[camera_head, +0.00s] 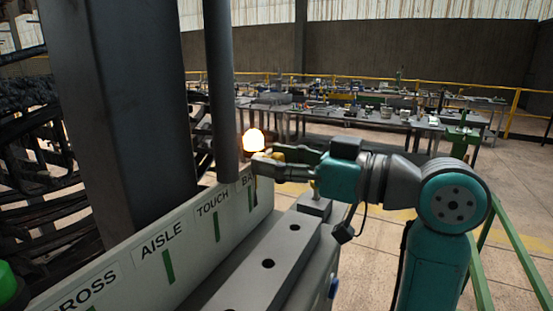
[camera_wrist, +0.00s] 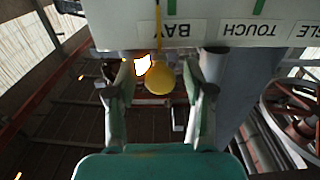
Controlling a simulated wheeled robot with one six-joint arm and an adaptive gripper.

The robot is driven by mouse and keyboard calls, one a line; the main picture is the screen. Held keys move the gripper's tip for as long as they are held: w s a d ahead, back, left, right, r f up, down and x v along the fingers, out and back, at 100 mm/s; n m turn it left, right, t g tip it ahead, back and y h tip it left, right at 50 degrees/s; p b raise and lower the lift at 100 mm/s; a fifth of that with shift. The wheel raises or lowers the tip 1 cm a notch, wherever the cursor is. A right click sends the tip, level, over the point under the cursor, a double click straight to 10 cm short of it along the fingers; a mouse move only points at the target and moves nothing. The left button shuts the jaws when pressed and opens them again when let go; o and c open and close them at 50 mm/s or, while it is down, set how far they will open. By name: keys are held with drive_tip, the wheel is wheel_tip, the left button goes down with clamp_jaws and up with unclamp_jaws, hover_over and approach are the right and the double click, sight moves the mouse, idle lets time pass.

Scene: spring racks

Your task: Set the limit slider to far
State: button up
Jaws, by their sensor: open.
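A pale panel (camera_head: 235,235) bears labels that read "...ROSS", "AISLE", "TOUCH" and "BA...", with green marks below them; no "far" label shows. My gripper (camera_head: 264,160) is at the panel's far end. In the wrist view, its open fingers (camera_wrist: 155,88) stand on either side of the knob, with visible gaps. Any contact in depth cannot be told.
A lit lamp (camera_head: 253,141) glows just beyond my gripper. A dark round post (camera_head: 221,90) and a thick dark column (camera_head: 125,110) rise behind the panel. A grey block with holes (camera_head: 268,264) lies in front. Cluttered workbenches (camera_head: 345,115) stand far back.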

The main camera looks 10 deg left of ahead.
drive_tip(key=shift+a, duration=0.1)
clamp_jaws()
drive_tip(key=shift+w, duration=0.15)
drive_tip(key=shift+w+d, duration=0.3)
drive_tip(key=shift+w, duration=0.35)
drive_tip(key=shift+w+d, duration=0.25)
drive_tip(key=shift+w, duration=0.4)
unclamp_jaws()
drive_tip(key=shift+w, duration=0.1)
